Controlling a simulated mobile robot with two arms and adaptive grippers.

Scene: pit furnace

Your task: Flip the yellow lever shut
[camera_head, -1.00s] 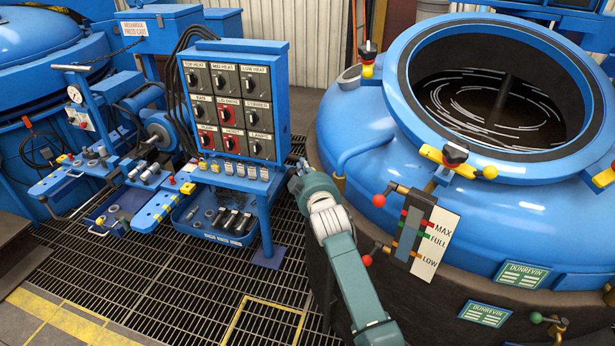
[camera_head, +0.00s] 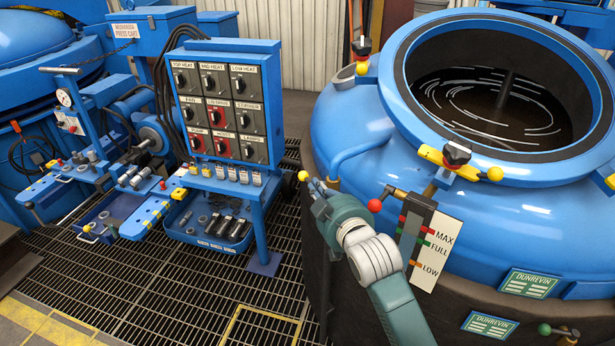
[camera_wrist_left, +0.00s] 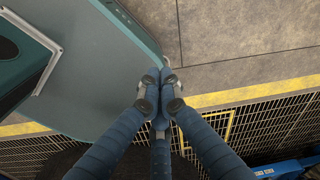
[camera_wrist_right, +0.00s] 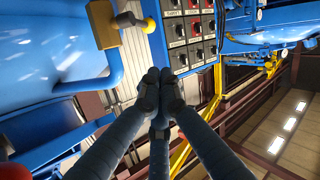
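The yellow lever (camera_head: 303,176) shows in the head view as a small yellow ball beside the tip of my right gripper (camera_head: 319,190). In the right wrist view, a yellow ball (camera_wrist_right: 149,25) on a short grey arm sticks out from a yellow valve block (camera_wrist_right: 104,25) at the end of a blue pipe. My right gripper (camera_wrist_right: 159,76) is shut and empty, its fingertips below the ball in that picture. I cannot tell whether they touch. My left gripper (camera_wrist_left: 159,78) is shut and empty, over the floor, and out of the head view.
The blue furnace (camera_head: 360,135) stands right of my right gripper. A red-knobbed level gauge (camera_head: 413,228) is beside my arm. A blue control panel (camera_head: 222,100) and press bench (camera_head: 145,215) stand left. Open grating (camera_head: 165,290) lies in front.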

